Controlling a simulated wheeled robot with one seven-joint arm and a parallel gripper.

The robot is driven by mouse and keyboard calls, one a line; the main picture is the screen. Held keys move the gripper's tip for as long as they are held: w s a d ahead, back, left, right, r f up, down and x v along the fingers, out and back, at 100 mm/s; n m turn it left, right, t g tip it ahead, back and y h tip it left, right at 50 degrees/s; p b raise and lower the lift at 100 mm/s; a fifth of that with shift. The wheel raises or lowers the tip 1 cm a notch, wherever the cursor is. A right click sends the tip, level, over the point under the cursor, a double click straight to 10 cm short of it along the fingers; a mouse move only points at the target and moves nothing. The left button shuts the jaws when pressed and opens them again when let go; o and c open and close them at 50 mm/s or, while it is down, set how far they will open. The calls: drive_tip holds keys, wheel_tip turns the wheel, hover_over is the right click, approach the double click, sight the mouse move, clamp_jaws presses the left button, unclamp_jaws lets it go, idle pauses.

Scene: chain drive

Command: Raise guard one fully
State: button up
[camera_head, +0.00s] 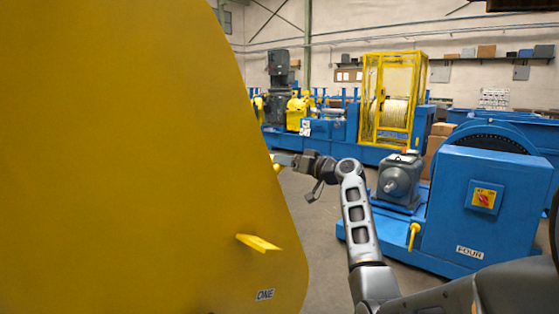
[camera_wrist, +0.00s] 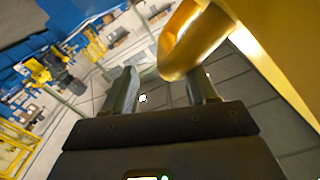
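Guard one (camera_head: 130,150) is a large yellow panel filling the left of the head view, with a "ONE" label (camera_head: 265,294) near its lower edge. A yellow tab-like handle (camera_head: 258,243) sticks out of its face. My gripper (camera_head: 280,160) is at the panel's right edge in the head view, its tips partly hidden by it. In the wrist view my gripper (camera_wrist: 164,74) is open, its dark fingers apart. A rounded yellow bar end (camera_wrist: 185,45) lies just ahead of and partly between the fingers, nearer the right one. I cannot tell whether they touch. A yellow surface (camera_wrist: 275,40) is at the right.
A blue machine marked "FOUR" (camera_head: 500,205) with a grey motor (camera_head: 401,180) and a yellow handle (camera_head: 413,236) stands on the right. A yellow cage (camera_head: 393,98) stands on a blue machine at the back. Some grey floor (camera_head: 325,235) is clear between.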

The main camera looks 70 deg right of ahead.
drive_tip(key=shift+v, duration=1.85)
